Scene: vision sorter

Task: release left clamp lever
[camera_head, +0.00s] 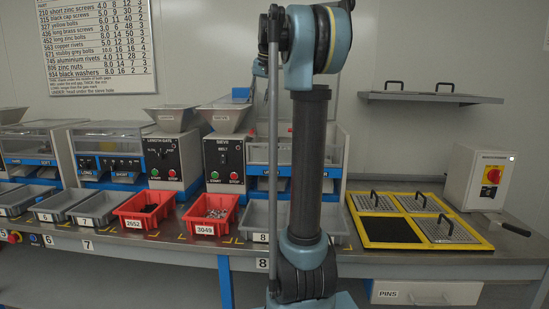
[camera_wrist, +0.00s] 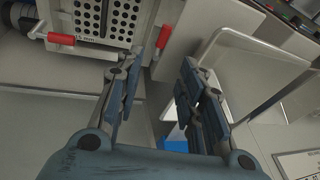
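The wrist view shows a perforated plate (camera_wrist: 107,17) in a pale frame at the top. A red-handled lever (camera_wrist: 61,39) sits at its left end, with a metal pivot by the frame. In the head view my arm hides part of the sorter, and neither my gripper nor the levers can be made out.
In the wrist view a clear-walled tray or hopper (camera_wrist: 245,65) stands close to the right finger. In the head view red bins (camera_head: 144,210) and grey bins line the bench. A yellow-framed tray (camera_head: 388,232) with handled plates and a grey switch box (camera_head: 478,177) are at right.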

